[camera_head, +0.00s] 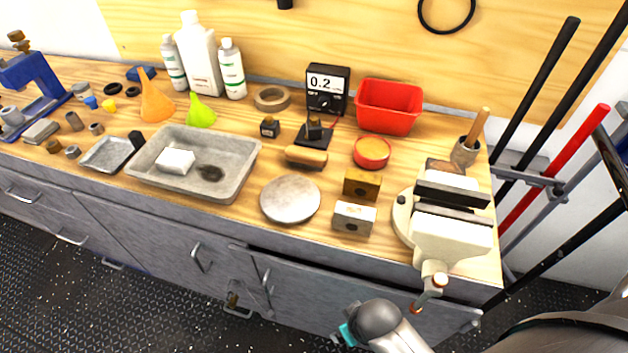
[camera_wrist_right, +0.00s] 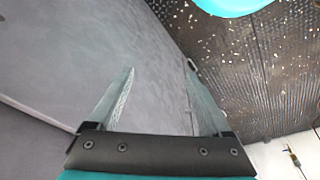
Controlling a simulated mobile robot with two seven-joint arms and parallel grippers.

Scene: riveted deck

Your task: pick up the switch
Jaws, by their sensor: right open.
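Two small dark devices on the workbench could be the switch, and I cannot tell for sure which. One is a small black block (camera_head: 270,127) with a pale label, standing alone in front of the tape roll. In the head view my right arm shows low, in front of the cabinets, away from both devices. My left gripper is not in view.
Around are a meter (camera_head: 327,90), tape roll (camera_head: 272,98), red bin (camera_head: 388,107), orange-topped tin (camera_head: 371,152), grey tray (camera_head: 235,170) and round disc (camera_head: 290,199). A vise (camera_head: 452,236) stands at the right.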

